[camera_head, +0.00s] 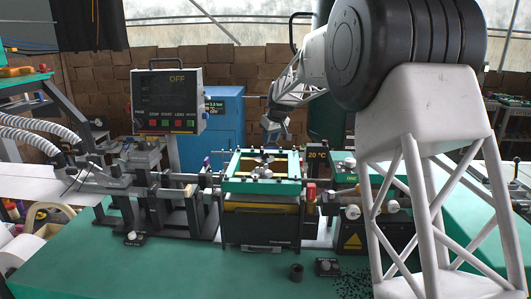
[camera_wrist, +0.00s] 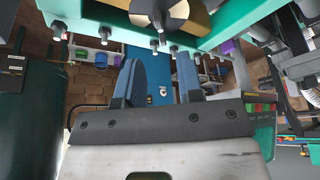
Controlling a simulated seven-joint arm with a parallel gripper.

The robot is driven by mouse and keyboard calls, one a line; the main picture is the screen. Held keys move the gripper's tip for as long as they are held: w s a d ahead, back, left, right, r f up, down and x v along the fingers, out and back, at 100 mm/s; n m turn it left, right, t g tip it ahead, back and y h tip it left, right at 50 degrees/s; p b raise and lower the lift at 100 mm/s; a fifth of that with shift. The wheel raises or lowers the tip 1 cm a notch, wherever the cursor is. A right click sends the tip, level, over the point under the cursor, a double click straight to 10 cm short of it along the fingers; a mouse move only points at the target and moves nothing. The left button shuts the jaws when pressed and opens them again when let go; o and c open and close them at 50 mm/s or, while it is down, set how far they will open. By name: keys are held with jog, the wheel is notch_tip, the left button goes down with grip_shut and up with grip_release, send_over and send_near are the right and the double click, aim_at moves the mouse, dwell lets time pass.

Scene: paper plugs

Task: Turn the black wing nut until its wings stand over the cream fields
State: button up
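My gripper (camera_head: 273,133) hangs above and slightly behind the green-framed machine (camera_head: 235,186) in the head view. In the wrist view its two blue fingers (camera_wrist: 158,60) stand apart with nothing between them. Small dark and pale fittings (camera_head: 262,172) sit on top of the green frame, below the gripper.
A control box (camera_head: 167,102) reading OFF stands left of the machine, with a blue cabinet (camera_head: 222,125) behind. A 20 °C display (camera_head: 317,156) stands at the machine's right. The green table's front left is clear.

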aim_at(265, 154)
jog(key=shift+w+f, duration=0.1)
dwell(0.3)
jog(key=shift+x, duration=3.9)
grip_shut()
